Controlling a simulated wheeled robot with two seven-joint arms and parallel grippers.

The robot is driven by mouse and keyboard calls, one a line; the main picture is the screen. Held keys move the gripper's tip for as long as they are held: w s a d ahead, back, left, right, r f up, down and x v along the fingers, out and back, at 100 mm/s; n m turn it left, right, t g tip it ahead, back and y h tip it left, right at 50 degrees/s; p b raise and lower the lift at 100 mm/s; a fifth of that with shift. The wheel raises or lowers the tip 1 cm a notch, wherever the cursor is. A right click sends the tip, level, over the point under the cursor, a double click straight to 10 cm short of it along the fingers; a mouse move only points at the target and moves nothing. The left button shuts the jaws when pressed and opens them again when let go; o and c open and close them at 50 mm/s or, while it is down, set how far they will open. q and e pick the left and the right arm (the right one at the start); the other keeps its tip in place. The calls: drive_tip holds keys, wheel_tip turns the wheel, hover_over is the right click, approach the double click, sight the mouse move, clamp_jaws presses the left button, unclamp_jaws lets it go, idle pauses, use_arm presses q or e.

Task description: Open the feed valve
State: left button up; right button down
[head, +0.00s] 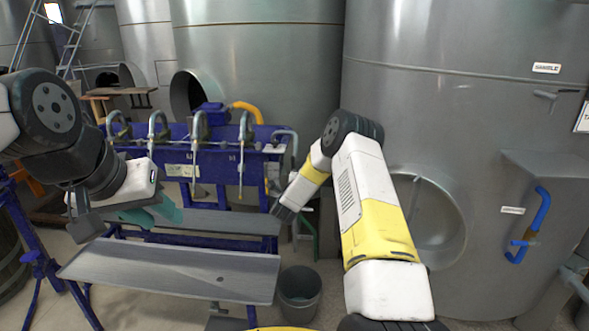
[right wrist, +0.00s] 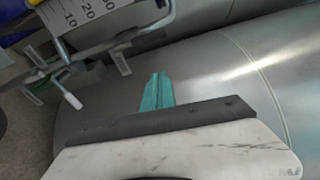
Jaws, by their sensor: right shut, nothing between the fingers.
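A blue bent handle (head: 535,225) is on the front of the large steel tank at right, beside a small label. The blue filling machine (head: 180,150) has several steel spouts in a row. I cannot tell which fitting is the feed valve. My right gripper (right wrist: 157,90) has its teal fingers together and empty, in front of a smooth steel surface. In the head view its arm reaches towards the machine's right end and the fingers are hidden. My left gripper (head: 158,212) is in front of the machine at left; its finger gap is unclear.
A steel tray (head: 180,272) is at the machine's front. A grey bucket (head: 299,291) stands on the floor right of it. The large steel tank (head: 460,110) fills the right side. In the right wrist view, a metal rod with a white tip (right wrist: 72,101) is at upper left.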

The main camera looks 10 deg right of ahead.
drive_tip(key=shift+v, duration=1.1)
drive_tip(key=s+a+r+n+y, duration=0.1)
drive_tip(key=a+r+n+y, duration=0.25)
drive_tip(key=r, duration=0.35)
drive_tip(key=a+r+n+y, duration=0.2)
drive_tip(key=r+n, duration=0.2)
drive_tip(key=r, duration=0.3)
drive_tip(key=s+a+r+n+g+y, duration=0.35)
drive_tip(key=s+r+n, duration=0.45)
drive_tip(key=s, duration=0.4)
drive_tip(key=s+d+n+g, duration=0.1)
drive_tip(key=s+n+g, duration=0.2)
drive_tip(key=s, duration=1.5)
drive_tip(key=s+d+n+g, duration=0.2)
drive_tip(key=s+n, duration=0.4)
drive_tip(key=s, duration=1.2)
drive_tip(key=shift+d+g, duration=0.3)
drive_tip(key=shift+g, duration=0.45)
